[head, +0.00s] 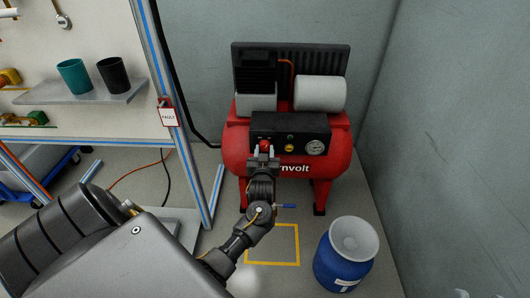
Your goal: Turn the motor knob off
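The red compressor (235,150) stands against the back wall, with a black control panel (318,127) on its front. A red knob (266,144) shows at the left of the panel, just beyond my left gripper's fingertips. My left gripper (264,151) points at the panel, its two pale fingertips parted on either side of the knob's lower part as seen from here. Whether they touch the knob cannot be told. The knob's lower part and some of the panel are hidden behind the gripper. Small pale parts at the bottom right edge may be my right gripper (487,294), mostly out of frame.
A pressure gauge (315,147) sits right of the knob. A blue drum (343,262) stands at front right, beside a yellow floor square (298,244). A grey wall (455,130) closes the right side.

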